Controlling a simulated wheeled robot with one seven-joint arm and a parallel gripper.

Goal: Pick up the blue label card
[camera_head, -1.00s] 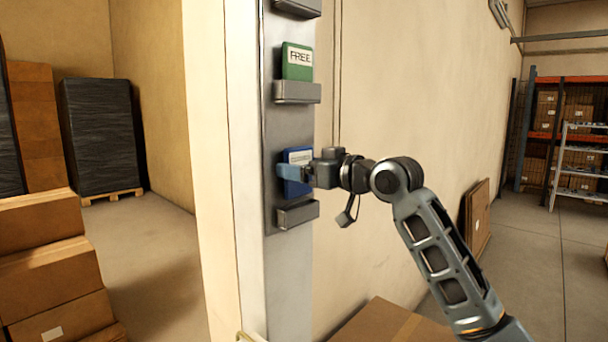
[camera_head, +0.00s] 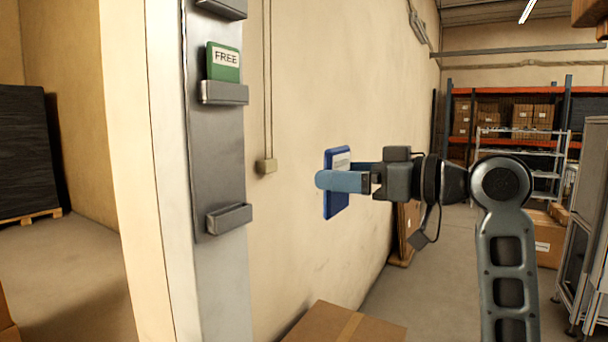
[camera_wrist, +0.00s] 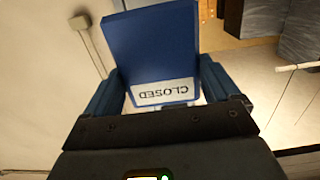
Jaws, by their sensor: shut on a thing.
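The blue label card (camera_head: 341,160) is held in the air by my gripper (camera_head: 343,181), to the right of the grey wall panel and apart from it. My gripper is shut on the card, with a finger across its middle. In the wrist view the blue card (camera_wrist: 150,45) sits between the two fingers (camera_wrist: 160,92), its white strip reading CLOSED upside down. The grey panel (camera_head: 215,140) has a lower holder (camera_head: 229,217) that is empty.
A green card (camera_head: 223,65) reading FREE stands in the holder above. A cardboard box (camera_head: 345,325) is below my gripper. A metal cabinet (camera_head: 590,220) and shelving (camera_head: 520,120) are at right. Open floor lies between.

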